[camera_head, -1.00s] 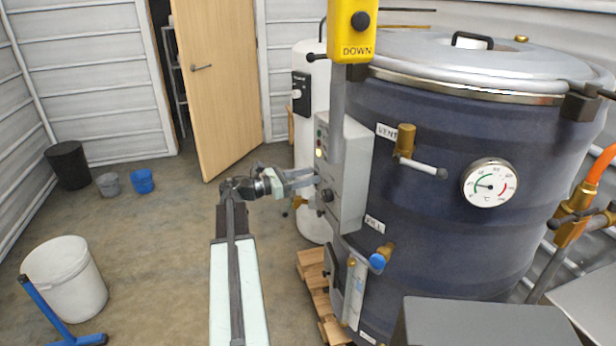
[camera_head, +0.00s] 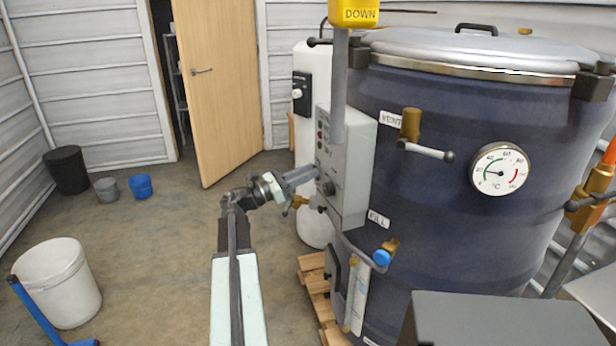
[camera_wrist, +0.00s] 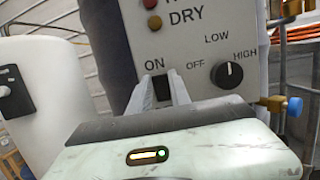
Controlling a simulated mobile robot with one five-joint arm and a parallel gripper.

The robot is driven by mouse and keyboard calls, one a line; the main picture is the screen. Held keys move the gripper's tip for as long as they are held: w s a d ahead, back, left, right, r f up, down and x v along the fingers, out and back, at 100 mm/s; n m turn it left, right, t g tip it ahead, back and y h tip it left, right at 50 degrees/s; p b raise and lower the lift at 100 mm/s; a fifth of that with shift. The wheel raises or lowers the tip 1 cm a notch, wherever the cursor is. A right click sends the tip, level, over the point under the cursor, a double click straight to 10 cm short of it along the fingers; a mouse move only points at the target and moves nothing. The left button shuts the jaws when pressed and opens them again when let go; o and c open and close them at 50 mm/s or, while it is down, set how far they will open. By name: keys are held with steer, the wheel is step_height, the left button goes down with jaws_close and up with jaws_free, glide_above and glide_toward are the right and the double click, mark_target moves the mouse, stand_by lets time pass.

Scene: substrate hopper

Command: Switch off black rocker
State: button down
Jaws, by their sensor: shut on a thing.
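The grey control box (camera_head: 346,165) is mounted on the blue tank. In the wrist view its face (camera_wrist: 205,60) carries the labels ON, OFF, LOW, HIGH and DRY. The black rocker (camera_wrist: 162,90) is a small dark shape below ON, mostly hidden between the fingers. My gripper (camera_wrist: 162,83) is at the box face with its fingers on either side of the rocker, shut on it. In the head view my gripper (camera_head: 313,172) reaches the box's left face and the rocker cannot be made out. The rocker's position is not clear.
A black knob (camera_wrist: 227,74) sits right of the fingers, pointing up. Dim red and amber lamps (camera_wrist: 154,22) are above. A yellow DOWN pendant (camera_head: 354,14) hangs over the box. A blue-handled valve (camera_head: 383,257) is below right.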

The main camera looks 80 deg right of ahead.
steer(key=c, duration=1.2)
jaws_free()
steer(key=b+v, duration=0.2)
steer(key=v, duration=0.6)
steer(key=shift+d, duration=0.1)
